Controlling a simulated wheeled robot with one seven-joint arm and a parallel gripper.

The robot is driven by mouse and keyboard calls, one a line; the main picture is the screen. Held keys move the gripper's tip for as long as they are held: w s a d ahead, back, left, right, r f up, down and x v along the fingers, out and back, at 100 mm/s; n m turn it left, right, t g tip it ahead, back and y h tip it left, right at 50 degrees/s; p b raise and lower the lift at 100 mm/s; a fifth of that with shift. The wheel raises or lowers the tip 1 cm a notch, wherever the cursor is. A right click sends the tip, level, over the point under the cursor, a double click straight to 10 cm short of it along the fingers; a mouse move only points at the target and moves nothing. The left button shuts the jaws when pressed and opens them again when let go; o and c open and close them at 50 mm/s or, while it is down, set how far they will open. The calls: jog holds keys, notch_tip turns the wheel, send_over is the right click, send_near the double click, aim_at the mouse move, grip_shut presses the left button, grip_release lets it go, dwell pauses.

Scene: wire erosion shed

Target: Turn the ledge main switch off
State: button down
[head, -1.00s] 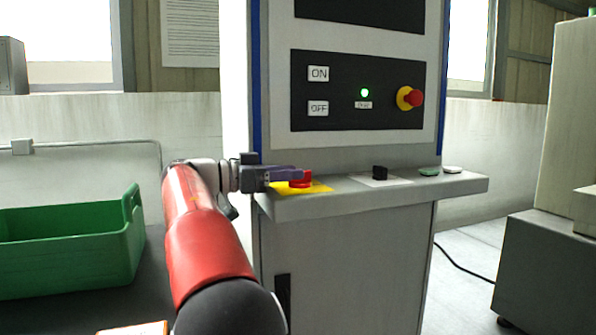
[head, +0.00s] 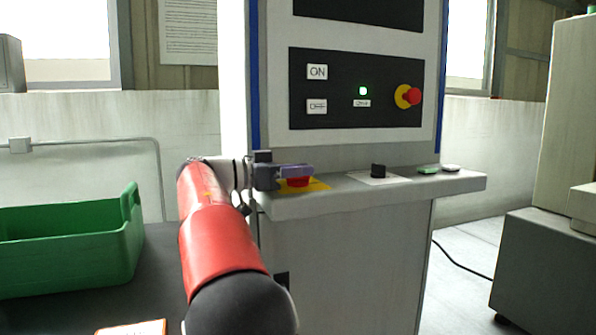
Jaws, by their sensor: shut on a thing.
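The ledge main switch, a red rotary knob (head: 298,183) on a yellow plate (head: 318,185), sits at the left end of the machine's grey ledge (head: 400,190). My gripper (head: 299,171) comes in from the left, low over the plate, and is shut on the red knob. The purple-grey fingers hide the upper part of the knob, so I cannot read its turned position. A green lamp (head: 363,91) on the panel above is lit.
The panel holds a red emergency button (head: 411,96). A green crate (head: 75,250) stands at left.

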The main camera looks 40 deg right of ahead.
jog(key=shift+f+t+b, duration=0.15)
jog(key=shift+t+b, duration=0.15)
jog(key=shift+b, duration=0.3)
jog(key=b, duration=0.1)
jog(key=n+t+b, duration=0.1)
jog(key=shift+f+t+b, duration=0.2)
jog(key=shift+t+b, duration=0.1)
jog(key=shift+b, duration=0.05)
jog(key=n+t+b, duration=0.1)
jog(key=t+b, duration=0.1)
jog(key=b, duration=0.1)
jog(key=shift+n+h, duration=0.3)
jog(key=n+t+b, duration=0.1)
jog(key=t+b, duration=0.2)
jog(key=shift+r+n, duration=0.1)
jog(key=shift+n, duration=0.3)
jog(key=shift+r+n+t+b, duration=0.15)
jog(key=shift+n+t+b, duration=0.45)
jog(key=shift+t+b, duration=0.2)
jog(key=shift+r+t, duration=0.1)
jog(key=shift+t, duration=0.2)
jog(key=c, duration=1.5)
grip_release()
jog(key=shift+o, duration=0.2)
